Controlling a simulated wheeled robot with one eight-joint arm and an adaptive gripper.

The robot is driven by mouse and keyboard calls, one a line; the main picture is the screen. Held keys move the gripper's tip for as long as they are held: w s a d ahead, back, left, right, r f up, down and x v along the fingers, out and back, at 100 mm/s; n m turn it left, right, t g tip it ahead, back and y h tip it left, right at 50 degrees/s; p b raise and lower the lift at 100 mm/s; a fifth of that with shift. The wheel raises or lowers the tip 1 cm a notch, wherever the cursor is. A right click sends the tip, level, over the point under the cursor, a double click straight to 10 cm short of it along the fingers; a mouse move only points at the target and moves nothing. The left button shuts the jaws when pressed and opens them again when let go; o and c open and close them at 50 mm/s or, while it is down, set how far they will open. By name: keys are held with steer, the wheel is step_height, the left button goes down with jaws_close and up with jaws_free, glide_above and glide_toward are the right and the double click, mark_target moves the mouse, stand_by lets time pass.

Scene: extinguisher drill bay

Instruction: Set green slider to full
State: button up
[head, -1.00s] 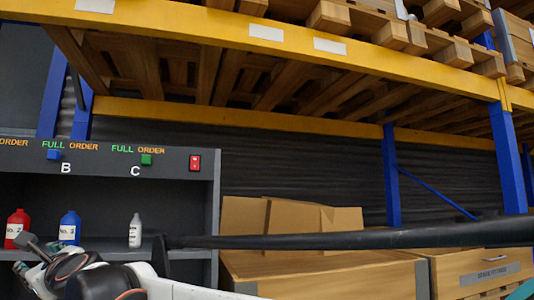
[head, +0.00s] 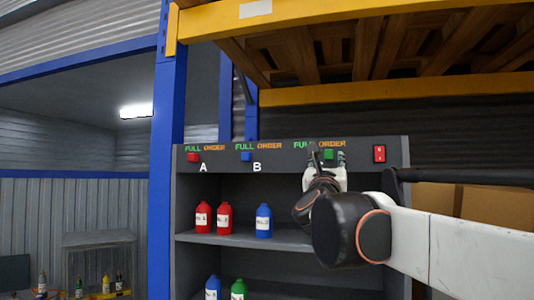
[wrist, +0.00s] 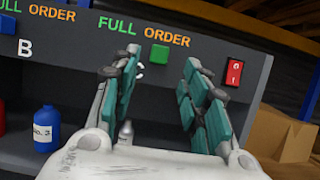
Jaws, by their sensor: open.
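The green slider (wrist: 159,55) sits on the shelf's top panel above the letter C, below the left part of the orange ORDER word and right of the green FULL word. It also shows in the head view (head: 328,154), just beyond my fingertips. My gripper (wrist: 160,66) is open and empty. In the wrist view its teal-padded fingers stand on either side of the slider, with a gap to each; whether they reach its depth is unclear. In the head view my gripper (head: 327,166) is raised before the panel and partly covers the C label.
A red switch (wrist: 234,72) is right of the green slider. A blue slider (head: 246,156) and a red slider (head: 193,157) sit under FULL at B and A. Red bottles (head: 203,216) and a blue bottle (head: 264,220) stand on the shelf below. A blue post (head: 167,200) is left.

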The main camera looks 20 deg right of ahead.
mark_target(328, 154)
steer(key=p+x, duration=0.1)
steer(key=x, duration=0.6)
steer(key=shift+w+d+p, duration=0.1)
steer(key=shift+w+p, duration=0.1)
steer(key=shift+p, duration=0.1)
jaws_close()
